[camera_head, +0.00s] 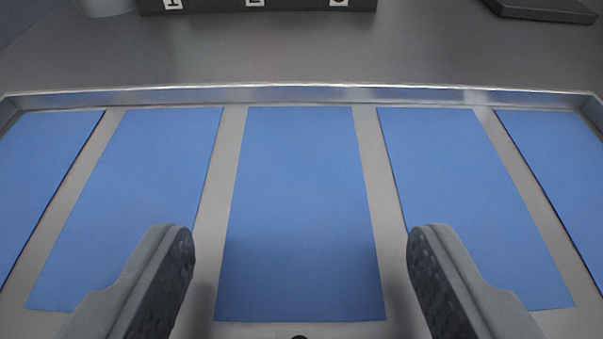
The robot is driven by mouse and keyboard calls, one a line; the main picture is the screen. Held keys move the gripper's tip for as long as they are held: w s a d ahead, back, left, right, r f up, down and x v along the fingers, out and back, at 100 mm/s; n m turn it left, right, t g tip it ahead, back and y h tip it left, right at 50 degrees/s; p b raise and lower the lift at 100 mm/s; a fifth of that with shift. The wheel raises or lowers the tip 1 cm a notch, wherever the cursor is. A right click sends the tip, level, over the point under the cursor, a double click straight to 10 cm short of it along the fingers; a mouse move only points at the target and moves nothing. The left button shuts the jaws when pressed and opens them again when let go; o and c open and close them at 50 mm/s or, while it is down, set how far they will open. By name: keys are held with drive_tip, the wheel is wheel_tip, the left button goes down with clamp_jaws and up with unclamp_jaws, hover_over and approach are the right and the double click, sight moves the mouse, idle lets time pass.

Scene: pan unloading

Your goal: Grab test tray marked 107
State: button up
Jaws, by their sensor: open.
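My gripper (301,258) is open and empty, with one grey finger at the lower left and one at the lower right. Between and beyond the fingers lies a shallow metal pan (232,160) with a raised rim. Several flat blue rectangles lie in it side by side, the middle one (300,200) straight ahead between my fingers. No test tray marked 107 can be made out in this view.
A black block (300,5) with white marked labels stands at the back, cut off by the top edge. A dark flat object (545,10) is at the upper right and a grey round-based thing (105,6) at the upper left. The dark surface (300,55) between the pan and block is clear.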

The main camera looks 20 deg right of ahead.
drive_tip(key=c, duration=1.3)
drive_tip(key=shift+r, duration=0.1)
